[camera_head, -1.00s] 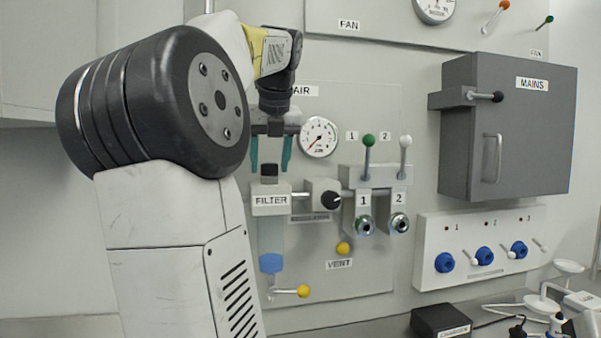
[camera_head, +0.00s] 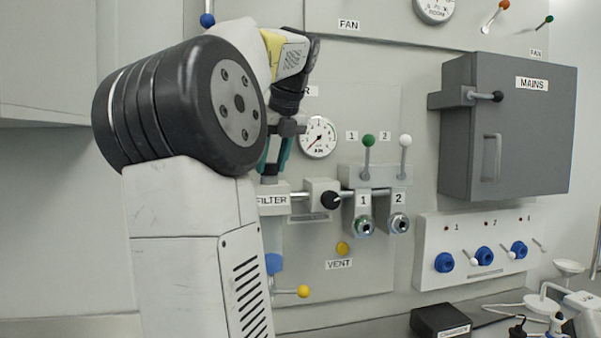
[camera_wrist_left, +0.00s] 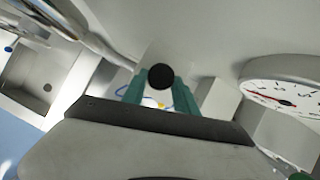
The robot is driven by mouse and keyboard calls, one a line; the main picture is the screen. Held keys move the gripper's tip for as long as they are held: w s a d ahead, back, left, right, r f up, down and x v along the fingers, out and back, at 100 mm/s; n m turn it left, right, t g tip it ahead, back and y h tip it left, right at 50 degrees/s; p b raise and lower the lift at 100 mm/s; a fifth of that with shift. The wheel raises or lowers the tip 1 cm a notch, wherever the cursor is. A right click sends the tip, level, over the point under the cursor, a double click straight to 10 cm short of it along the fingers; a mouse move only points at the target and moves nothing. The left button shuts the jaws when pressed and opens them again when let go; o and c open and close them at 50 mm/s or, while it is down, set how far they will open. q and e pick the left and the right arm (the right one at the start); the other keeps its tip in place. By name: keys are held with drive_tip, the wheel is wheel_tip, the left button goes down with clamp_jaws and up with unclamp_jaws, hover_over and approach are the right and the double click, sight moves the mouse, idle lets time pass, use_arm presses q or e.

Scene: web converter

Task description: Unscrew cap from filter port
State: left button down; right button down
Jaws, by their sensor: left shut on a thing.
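The filter block (camera_head: 272,200) with its FILTER label is on the panel, partly hidden at its left by my arm. The black cap (camera_head: 269,179) is at its top port; it also shows as a round dark disc in the left wrist view (camera_wrist_left: 160,77). My left gripper (camera_head: 272,168) comes down from above, tilted, with its teal fingers shut on the cap. In the left wrist view its fingers (camera_wrist_left: 160,92) lie on both sides of the cap. Whether the cap is still seated on the port is hard to tell. My right gripper is not in view.
An air gauge (camera_head: 318,137) is close to the right of my gripper. A regulator with a black knob (camera_head: 330,200) and two levered valves (camera_head: 382,176) are further right. The grey MAINS box (camera_head: 508,127) juts out at the right. A yellow-handled drain valve (camera_head: 303,291) is below.

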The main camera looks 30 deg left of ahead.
use_arm(q)
drive_tip(key=shift+n, duration=0.3)
drive_tip(key=shift+w, duration=0.1)
drive_tip(key=shift+w+n+g+y, duration=0.1)
drive_tip(key=shift+n+g+y, duration=0.2)
drive_tip(key=shift+n+g, duration=0.35)
drive_tip(key=shift+r+n, duration=0.1)
drive_tip(key=shift+n, duration=0.15)
